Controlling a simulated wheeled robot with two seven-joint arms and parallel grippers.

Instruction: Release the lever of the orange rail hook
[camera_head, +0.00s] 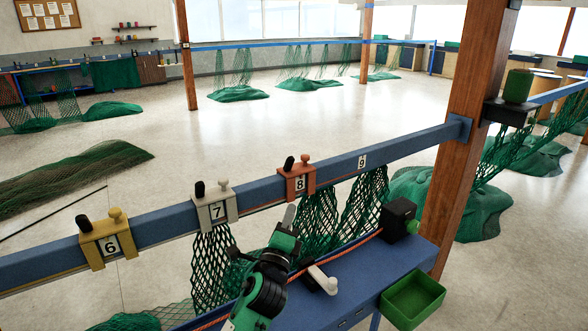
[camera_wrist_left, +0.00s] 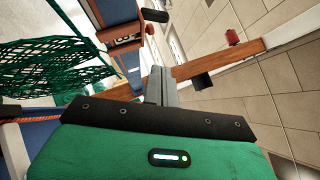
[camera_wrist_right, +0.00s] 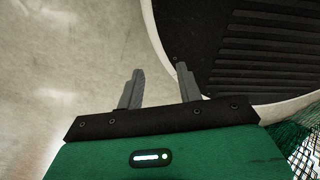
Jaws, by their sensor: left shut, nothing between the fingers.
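The orange rail hook (camera_head: 297,184), numbered 8, sits on the blue rail. It has a black lever (camera_head: 289,164) upright at its left and an orange knob (camera_head: 305,160) at its right. In the left wrist view the orange hook (camera_wrist_left: 122,39) is beyond my fingers, with its black lever (camera_wrist_left: 154,15) sticking out sideways in the picture. My left gripper (camera_head: 290,213) is shut and empty, below and in front of the hook, apart from it. Its fingers also show in the left wrist view (camera_wrist_left: 155,82). My right gripper (camera_wrist_right: 158,87) is open and empty, over the pale floor.
A grey hook (camera_head: 213,208) numbered 7 and a yellow hook (camera_head: 106,246) numbered 6 share the rail. Green netting (camera_head: 318,217) hangs below it. A blue bench with a black box (camera_head: 398,219) and green bin (camera_head: 412,300) stands right. A wooden post (camera_head: 462,140) bounds the rail.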

